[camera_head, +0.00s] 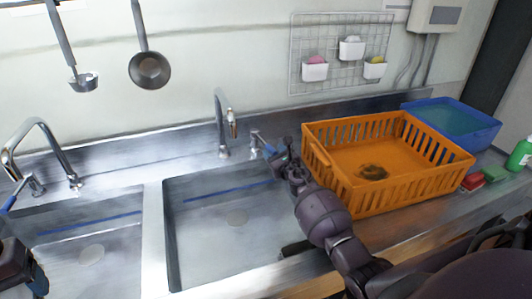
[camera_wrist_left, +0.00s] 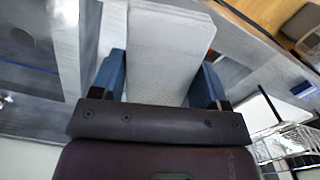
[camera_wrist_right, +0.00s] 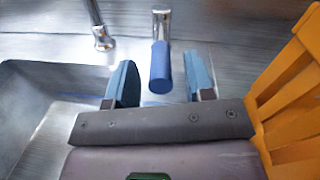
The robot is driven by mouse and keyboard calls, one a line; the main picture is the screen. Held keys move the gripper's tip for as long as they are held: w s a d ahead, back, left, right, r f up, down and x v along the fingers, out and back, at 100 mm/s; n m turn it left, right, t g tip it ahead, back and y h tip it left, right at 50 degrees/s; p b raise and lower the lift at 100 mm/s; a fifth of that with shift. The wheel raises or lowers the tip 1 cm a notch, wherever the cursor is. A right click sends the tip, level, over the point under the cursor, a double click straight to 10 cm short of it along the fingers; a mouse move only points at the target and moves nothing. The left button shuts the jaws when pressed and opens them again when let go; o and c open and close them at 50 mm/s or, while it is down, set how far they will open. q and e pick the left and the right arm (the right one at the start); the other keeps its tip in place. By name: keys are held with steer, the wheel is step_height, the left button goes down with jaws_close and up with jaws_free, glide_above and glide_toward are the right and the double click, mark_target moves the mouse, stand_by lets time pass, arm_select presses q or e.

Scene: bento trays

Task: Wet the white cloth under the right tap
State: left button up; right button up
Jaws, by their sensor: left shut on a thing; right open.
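The white cloth (camera_wrist_left: 170,45) is a pale folded slab between the blue fingers of my left gripper (camera_wrist_left: 158,80), which is shut on it. In the head view only part of my left gripper (camera_head: 36,279) shows at the lower left edge, and the cloth is out of view. The right tap (camera_head: 222,125) is a chrome spout behind the right sink. Its lever has a blue handle (camera_head: 268,149). My right gripper (camera_head: 283,160) is open beside this lever. In the right wrist view the handle (camera_wrist_right: 160,68) shows between my right gripper's open fingers (camera_wrist_right: 160,85); contact cannot be told.
An orange crate (camera_head: 398,195) stands close right of my right gripper. A blue bin (camera_head: 462,122), sponges (camera_head: 484,177) and a green bottle (camera_head: 520,154) lie beyond. The right sink (camera_head: 215,250) is empty. A left tap (camera_head: 35,135) stands over the left sink.

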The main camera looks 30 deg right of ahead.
arm_select(q)
steer(key=shift+r, duration=0.3)
arm_select(e)
steer(key=shift+s, duration=0.45)
arm_select(q)
step_height(320, 180, up, 3)
steer(key=p, duration=0.2)
steer(key=shift+r+p, duration=0.1)
steer(key=shift+p, duration=0.3)
arm_select(e)
steer(key=s+a, duration=0.1)
steer(key=s, duration=0.9)
steer(key=shift+s+a, duration=0.2)
steer(key=shift+s, duration=0.15)
